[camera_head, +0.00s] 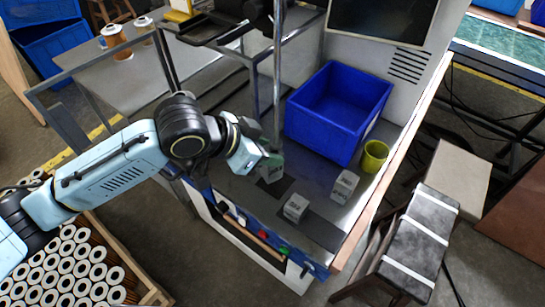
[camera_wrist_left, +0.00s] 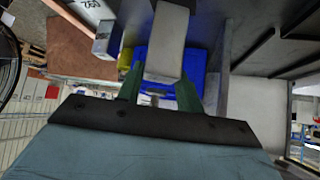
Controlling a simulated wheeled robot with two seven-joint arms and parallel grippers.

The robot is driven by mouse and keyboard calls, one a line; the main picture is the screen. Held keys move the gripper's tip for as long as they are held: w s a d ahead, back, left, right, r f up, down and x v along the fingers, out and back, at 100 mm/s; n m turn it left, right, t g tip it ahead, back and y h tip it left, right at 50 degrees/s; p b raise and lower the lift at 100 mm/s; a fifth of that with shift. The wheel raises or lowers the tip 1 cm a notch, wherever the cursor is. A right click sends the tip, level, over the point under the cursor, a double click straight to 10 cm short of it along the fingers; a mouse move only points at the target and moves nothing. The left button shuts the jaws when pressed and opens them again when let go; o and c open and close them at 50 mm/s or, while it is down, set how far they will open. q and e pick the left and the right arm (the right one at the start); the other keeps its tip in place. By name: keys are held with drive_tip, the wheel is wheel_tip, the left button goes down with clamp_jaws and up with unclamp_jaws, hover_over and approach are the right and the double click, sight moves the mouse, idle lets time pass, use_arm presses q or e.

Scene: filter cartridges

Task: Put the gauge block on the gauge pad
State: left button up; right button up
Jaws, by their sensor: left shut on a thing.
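My left gripper (camera_head: 266,161) is over the grey bench, shut on a pale grey block (camera_head: 271,173), likely the gauge block. In the left wrist view the block (camera_wrist_left: 167,45) sits between the green fingers of the gripper (camera_wrist_left: 158,92). In the head view it is just over or at a small dark patch (camera_head: 285,186); whether it touches is unclear. A larger dark pad (camera_head: 322,232) lies near the bench's front edge. Which dark area is the gauge pad is unclear. My right gripper is not in view.
Two other labelled pale blocks stand on the bench, one in the middle (camera_head: 296,208) and one farther right (camera_head: 345,185). A blue bin (camera_head: 325,136) and a yellow-green cup (camera_head: 374,156) stand behind. A metal post (camera_head: 278,75) rises close to the gripper.

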use_arm(q)
drive_tip(key=shift+w+d, duration=0.4)
drive_tip(key=shift+d, duration=0.25)
wheel_tip(320, 180, down, 3)
drive_tip(key=shift+r+b, duration=0.1)
drive_tip(key=shift+b, duration=0.35)
drive_tip(key=shift+f, duration=0.35)
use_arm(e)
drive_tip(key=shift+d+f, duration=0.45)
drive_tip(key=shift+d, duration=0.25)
use_arm(q)
drive_tip(key=o, duration=1.3)
drive_tip(key=shift+f, duration=0.15)
drive_tip(key=shift+c, duration=0.2)
